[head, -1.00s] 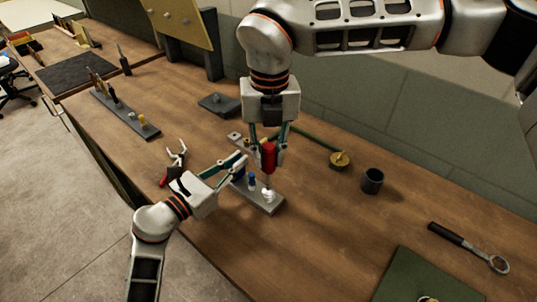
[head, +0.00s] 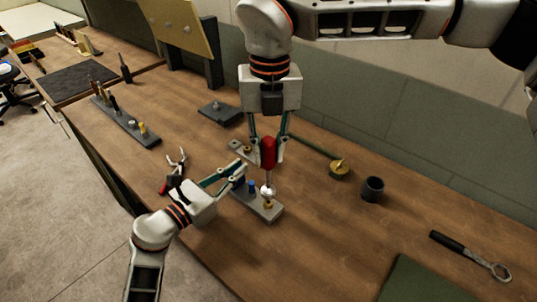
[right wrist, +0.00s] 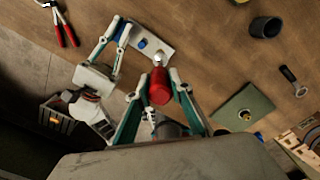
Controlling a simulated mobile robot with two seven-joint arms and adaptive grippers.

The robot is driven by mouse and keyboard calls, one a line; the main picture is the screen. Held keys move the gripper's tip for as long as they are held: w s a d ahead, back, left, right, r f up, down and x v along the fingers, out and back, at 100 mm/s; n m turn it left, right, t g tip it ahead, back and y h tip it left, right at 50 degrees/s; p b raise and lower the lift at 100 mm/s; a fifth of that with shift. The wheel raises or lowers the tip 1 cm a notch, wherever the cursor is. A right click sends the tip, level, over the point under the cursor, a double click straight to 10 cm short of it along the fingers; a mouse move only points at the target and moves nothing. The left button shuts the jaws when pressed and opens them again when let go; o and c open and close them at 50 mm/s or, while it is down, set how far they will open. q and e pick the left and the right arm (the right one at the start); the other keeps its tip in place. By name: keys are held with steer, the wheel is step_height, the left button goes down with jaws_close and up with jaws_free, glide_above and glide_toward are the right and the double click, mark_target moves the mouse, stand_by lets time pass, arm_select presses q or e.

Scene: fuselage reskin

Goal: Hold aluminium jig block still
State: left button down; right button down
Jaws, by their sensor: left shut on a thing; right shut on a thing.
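The aluminium jig block (head: 272,214) is a long grey bar lying on the bench, with a blue peg (head: 252,185) and a brass fitting (head: 268,204) on top. It also shows in the right wrist view (right wrist: 160,49). My left gripper (head: 240,172) is shut on the block at its left side; the exact contact is partly hidden. My right gripper (head: 268,150) is shut on a red-handled tool (head: 268,154), upright above the block. A whitish piece (head: 268,190) is at the tool's lower end, just over the brass fitting; whether they touch is unclear.
Red-handled pliers (head: 175,170) lie left of the block. A dark cup (head: 372,189), a brass piece (head: 340,168) and a wrench (head: 470,256) are to the right. A green mat (head: 415,280) lies at the front right. Bare bench lies between.

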steer(key=shift+r, duration=1.25)
arm_select(q)
steer(key=c, duration=2)
jaws_free()
steer(key=shift+c, duration=0.2)
steer(key=v, duration=1.2)
arm_select(e)
steer(key=shift+f, duration=0.1)
